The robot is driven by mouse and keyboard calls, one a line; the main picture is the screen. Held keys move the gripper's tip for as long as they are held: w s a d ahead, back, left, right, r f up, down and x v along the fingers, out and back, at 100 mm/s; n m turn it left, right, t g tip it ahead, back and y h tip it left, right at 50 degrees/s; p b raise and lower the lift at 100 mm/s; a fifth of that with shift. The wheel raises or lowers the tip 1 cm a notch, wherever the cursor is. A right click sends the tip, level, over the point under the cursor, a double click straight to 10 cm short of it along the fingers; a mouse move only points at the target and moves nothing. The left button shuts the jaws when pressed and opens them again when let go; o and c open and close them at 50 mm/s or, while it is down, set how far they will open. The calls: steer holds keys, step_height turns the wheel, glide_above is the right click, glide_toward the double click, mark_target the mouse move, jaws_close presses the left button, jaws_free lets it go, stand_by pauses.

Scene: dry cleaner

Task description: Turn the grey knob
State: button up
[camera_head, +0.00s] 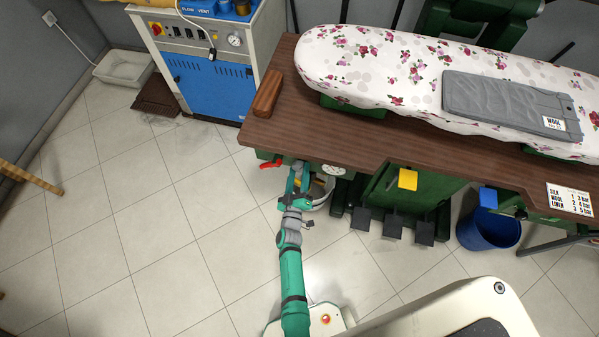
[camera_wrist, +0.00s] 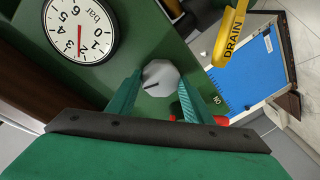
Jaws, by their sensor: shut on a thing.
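The grey knob (camera_wrist: 160,78) shows in the wrist view on a green panel, a faceted disc with a dark pointer line. My gripper (camera_wrist: 160,95) has its two green fingers on either side of the knob and is shut on it. In the head view my gripper (camera_head: 301,172) is at the panel under the table's front edge, and the knob is hidden there.
A yellow DRAIN lever (camera_wrist: 230,35) is close to the knob, and a red handle (camera_head: 285,177) is left of my gripper. The wooden table (camera_head: 330,130) overhangs the panel. A label card (camera_head: 570,200) lists silk, wool 4 bar and linen.

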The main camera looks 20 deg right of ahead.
steer(key=m, duration=0.5)
steer(key=shift+f+m+h, duration=0.1)
steer(key=shift+m+h, duration=0.2)
steer(key=m+h, duration=0.1)
steer(key=m, duration=0.6)
steer(key=m+h, duration=0.1)
steer(key=m, duration=0.5)
steer(key=shift+f, duration=0.1)
steer(key=m, duration=0.6)
steer(key=shift+g+h, duration=0.3)
steer(key=shift+h, duration=0.1)
steer(key=shift+m, duration=0.3)
steer(key=o, duration=1)
steer(key=shift+a, duration=0.1)
steer(key=shift+o, duration=0.2)
steer(key=shift+a+f, duration=0.1)
steer(key=v, duration=1)
steer(key=shift+s, duration=0.3)
